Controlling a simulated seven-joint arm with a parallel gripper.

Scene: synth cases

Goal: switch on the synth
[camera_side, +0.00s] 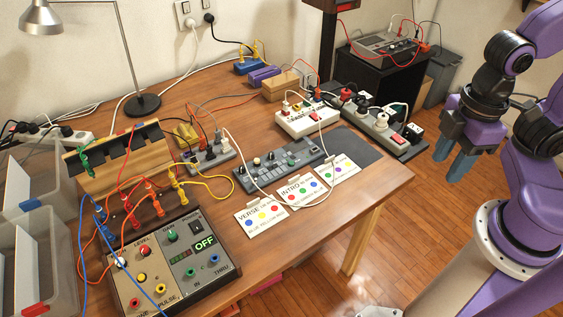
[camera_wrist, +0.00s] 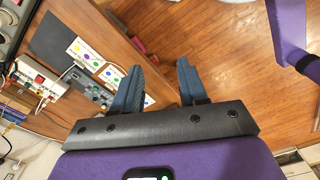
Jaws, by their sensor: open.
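A wood-sided synth box (camera_side: 172,262) stands at the front left of the table in the side view. Its panel has coloured knobs and jacks, a black rocker switch (camera_side: 196,228) under the label POWER, and a lit display (camera_side: 204,243) reading OFF. My gripper (camera_side: 449,160) is at the right, off the table's right edge and far from the box. Its two blue fingers are apart and empty, and they also show in the wrist view (camera_wrist: 158,68). The wrist view does not clearly show the box.
Red, blue and yellow cables run over the box's left side. A grey keyboard-like device (camera_side: 282,165), cards marked VERSE (camera_side: 261,217) and INTRO (camera_side: 301,190), and power strips (camera_side: 375,126) lie mid-table. A lamp (camera_side: 142,104) stands behind. Bare tabletop (camera_side: 290,232) lies right of the box.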

